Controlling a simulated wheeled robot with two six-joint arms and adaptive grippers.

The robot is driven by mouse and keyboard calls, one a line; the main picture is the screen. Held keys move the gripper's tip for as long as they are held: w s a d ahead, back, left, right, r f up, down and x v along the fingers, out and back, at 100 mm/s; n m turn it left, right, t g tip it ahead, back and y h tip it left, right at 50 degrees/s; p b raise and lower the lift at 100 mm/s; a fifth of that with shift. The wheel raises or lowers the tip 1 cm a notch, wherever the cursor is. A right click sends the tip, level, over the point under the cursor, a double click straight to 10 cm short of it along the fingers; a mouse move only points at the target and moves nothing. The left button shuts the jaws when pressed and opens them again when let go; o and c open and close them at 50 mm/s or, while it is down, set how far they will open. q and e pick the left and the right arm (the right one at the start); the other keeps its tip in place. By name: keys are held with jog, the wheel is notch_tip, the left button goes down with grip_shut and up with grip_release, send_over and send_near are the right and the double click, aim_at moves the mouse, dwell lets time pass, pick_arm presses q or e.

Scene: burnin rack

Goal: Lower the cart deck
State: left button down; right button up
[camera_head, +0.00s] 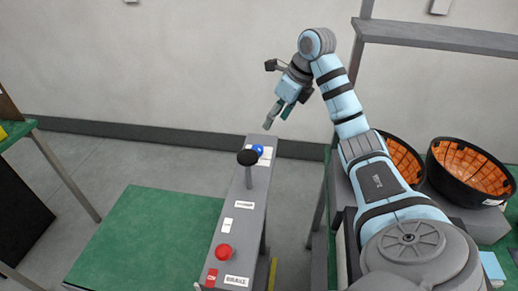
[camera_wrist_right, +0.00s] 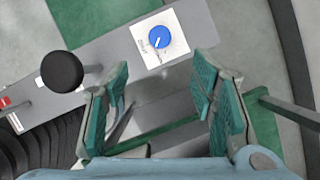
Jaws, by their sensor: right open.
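The cart deck (camera_head: 140,240) is a flat green panel low at the left of the grey control post (camera_head: 236,230). The post carries a blue knob (camera_head: 258,150) on a white label at its far end, a black ball-topped lever (camera_head: 247,158) and a red button (camera_head: 223,252) nearer me. My right gripper (camera_head: 274,114) is in the air above and beyond the far end of the post. In the right wrist view it (camera_wrist_right: 162,105) is open and empty, with the blue knob (camera_wrist_right: 160,37) ahead of its fingers and the black ball (camera_wrist_right: 62,71) to the left. My left gripper is out of view.
Another green-topped table (camera_head: 15,134) is at the left edge. Floor between post and wall is clear.

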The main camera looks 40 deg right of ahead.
aim_at(257, 148)
jog(key=b+x, duration=0.2)
jog(key=x, duration=1.2)
jog(key=shift+a, duration=0.1)
